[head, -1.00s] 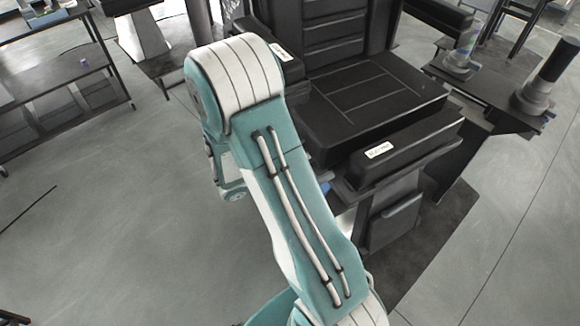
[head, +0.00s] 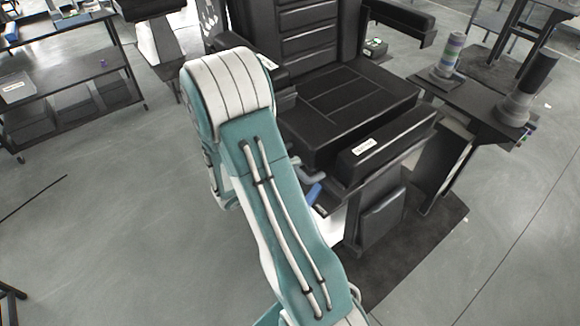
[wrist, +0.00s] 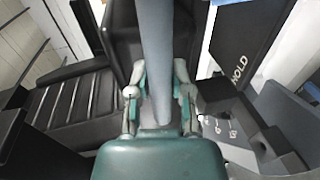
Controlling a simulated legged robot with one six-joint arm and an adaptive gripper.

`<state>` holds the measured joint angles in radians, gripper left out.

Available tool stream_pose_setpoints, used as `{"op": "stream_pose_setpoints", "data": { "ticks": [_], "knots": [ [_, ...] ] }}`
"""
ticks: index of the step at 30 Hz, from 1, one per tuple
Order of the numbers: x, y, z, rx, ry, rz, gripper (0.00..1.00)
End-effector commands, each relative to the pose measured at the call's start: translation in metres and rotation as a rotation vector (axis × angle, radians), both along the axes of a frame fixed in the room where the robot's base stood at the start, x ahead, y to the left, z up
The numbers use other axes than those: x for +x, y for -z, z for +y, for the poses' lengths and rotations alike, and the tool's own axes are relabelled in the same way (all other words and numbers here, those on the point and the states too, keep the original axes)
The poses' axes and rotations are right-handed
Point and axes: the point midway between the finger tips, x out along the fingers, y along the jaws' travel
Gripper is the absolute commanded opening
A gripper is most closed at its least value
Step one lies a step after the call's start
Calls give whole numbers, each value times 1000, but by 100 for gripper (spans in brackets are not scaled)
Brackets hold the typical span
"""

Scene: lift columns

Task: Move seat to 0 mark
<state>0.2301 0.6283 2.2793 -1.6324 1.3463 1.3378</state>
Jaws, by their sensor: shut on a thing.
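The seat is a black padded chair cushion with stitched seams; in the head view the seat (head: 345,98) lies right of my arm, under a black backrest. In the wrist view the seat (wrist: 75,100) shows at the left. My gripper (wrist: 158,78) is shut on a grey lever (wrist: 156,40), a long bar that runs up between its two fingers. In the head view my arm hides the gripper. Small pale scale marks (wrist: 219,126) show on a grey surface right of the gripper, too small to read as numbers.
A dark panel lettered HOLD (wrist: 238,68) stands close at the right in the wrist view. A black armrest (head: 385,140) borders the seat. A side table (head: 470,100) with columns stands at right, shelving (head: 70,75) at left. Grey floor (head: 110,220) is open at left.

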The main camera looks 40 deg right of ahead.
Motion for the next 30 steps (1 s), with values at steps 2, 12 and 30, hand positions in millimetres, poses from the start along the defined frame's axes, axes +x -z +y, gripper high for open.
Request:
{"op": "stream_pose_setpoints", "data": {
  "ticks": [2,12,30],
  "knots": [
    [-7,5,0,13,11,12,0],
    [-6,4,0,9,10,9,62],
    [4,-7,45,3,0,4,62]
  ]
}}
